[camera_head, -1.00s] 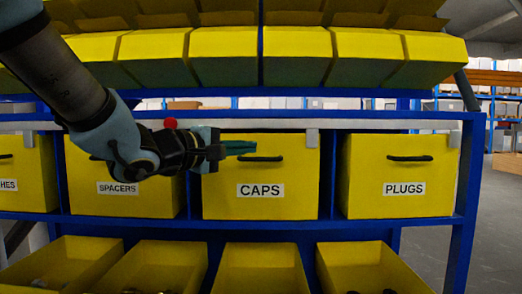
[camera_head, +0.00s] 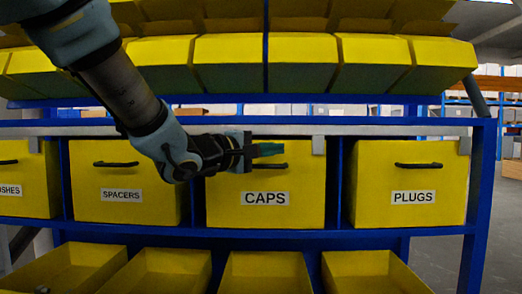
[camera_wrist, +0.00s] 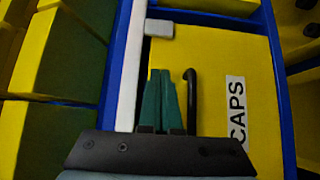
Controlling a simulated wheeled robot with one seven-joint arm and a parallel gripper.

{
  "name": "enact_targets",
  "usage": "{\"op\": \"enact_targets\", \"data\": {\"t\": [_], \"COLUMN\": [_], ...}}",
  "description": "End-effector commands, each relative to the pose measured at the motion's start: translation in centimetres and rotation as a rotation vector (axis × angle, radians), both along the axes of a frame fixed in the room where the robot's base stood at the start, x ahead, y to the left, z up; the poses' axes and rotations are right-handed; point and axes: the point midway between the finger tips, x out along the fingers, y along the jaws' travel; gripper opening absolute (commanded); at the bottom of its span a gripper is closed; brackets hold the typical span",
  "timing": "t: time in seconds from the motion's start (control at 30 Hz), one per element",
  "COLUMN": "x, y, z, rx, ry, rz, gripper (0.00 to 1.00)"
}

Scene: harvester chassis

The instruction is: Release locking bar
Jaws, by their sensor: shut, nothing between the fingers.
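The locking bar (camera_head: 290,130) is a long pale grey rail across the top of the middle row of yellow bins. Grey tabs hang from it, one (camera_head: 318,145) at the upper right corner of the CAPS bin (camera_head: 230,207). The bar (camera_wrist: 128,75) and this tab (camera_wrist: 159,29) also show in the wrist view. My gripper (camera_head: 270,149), with teal fingers, is shut and empty in front of the upper CAPS bin. In the wrist view my fingers (camera_wrist: 162,95) lie between the bar and the bin's black handle (camera_wrist: 190,98). I cannot tell whether they touch anything.
The SPACERS bin (camera_head: 95,208) and the PLUGS bin (camera_head: 385,210) stand on either side on the blue rack (camera_head: 400,232). Yellow bins overhang above, and open bins (camera_head: 262,270) sit below. Free floor (camera_head: 503,240) shows at the right.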

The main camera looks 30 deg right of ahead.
Motion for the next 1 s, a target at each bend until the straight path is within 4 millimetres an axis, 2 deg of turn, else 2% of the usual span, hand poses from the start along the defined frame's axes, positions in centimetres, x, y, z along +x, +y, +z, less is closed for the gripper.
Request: {"op": "enact_targets", "data": {"t": [0.03, 0.17, 0.33, 0.5, 0.87, 1.0], "x": [0.2, 0.8, -0.5, -1.1, -1.1, -2.0], "y": [-1.1, -3.5, -5.5, -6.4, -6.5, -8.1], "z": [-0.1, 0.0, 0.0, 0.0, 0.0, 0.0], "rx": [0.002, 0.001, -0.001, 0.0, 0.0, 0.0], "ry": [0.002, 0.001, 0.002, 0.001, 0.0, 0.001], "rz": [-0.002, -0.003, -0.003, -0.001, 0.0, -0.003], "gripper": [0.0, 0.0, 0.0, 0.0, 0.0, 0.0]}}
